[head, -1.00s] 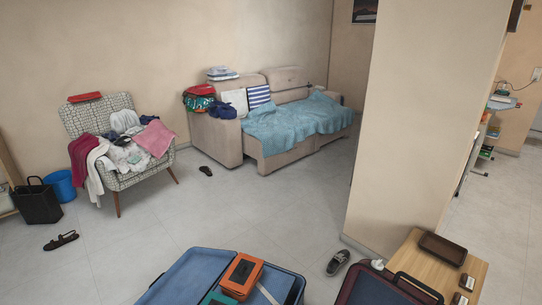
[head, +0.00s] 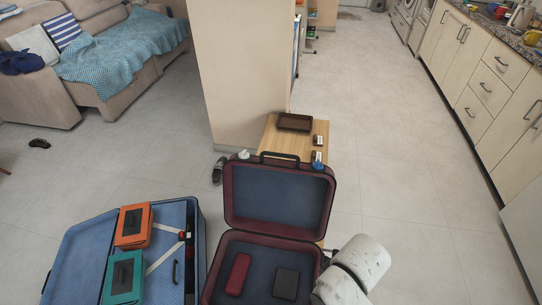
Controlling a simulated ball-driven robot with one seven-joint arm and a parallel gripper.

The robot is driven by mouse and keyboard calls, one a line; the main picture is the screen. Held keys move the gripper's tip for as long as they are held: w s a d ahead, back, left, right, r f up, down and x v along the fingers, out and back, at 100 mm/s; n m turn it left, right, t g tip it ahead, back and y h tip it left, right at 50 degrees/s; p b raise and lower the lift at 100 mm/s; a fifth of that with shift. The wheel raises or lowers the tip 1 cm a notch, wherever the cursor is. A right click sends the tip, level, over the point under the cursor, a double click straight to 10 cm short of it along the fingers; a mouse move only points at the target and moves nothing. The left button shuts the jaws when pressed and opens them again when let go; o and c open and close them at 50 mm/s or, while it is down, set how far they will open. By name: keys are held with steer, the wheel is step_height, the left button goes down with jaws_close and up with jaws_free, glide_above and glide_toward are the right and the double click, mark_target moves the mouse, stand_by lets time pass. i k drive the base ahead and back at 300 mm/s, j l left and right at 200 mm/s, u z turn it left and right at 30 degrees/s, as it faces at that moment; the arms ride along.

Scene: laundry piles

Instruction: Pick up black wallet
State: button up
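A small dark flat item (head: 286,283), which looks like the black wallet, lies in the bottom of the open maroon suitcase (head: 230,220). A red flat case (head: 238,273) lies to its left in the same suitcase, apart from it. The suitcase lid stands raised behind them. My white arm links show at the lower right, beside the suitcase's right edge. My gripper is outside the picture, so its opening and contents are hidden.
A blue suitcase (head: 81,232) lies open at the left, with an orange box (head: 133,226) and a teal box (head: 123,277). A wooden table (head: 283,143) with a brown tray (head: 295,122) stands behind. A shoe (head: 219,170) is near the wall. Floor at right is clear.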

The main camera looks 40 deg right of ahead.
mark_target(286, 283)
steer(key=k+j+z, duration=0.1)
steer(key=k+z, duration=0.2)
steer(key=k, duration=0.75)
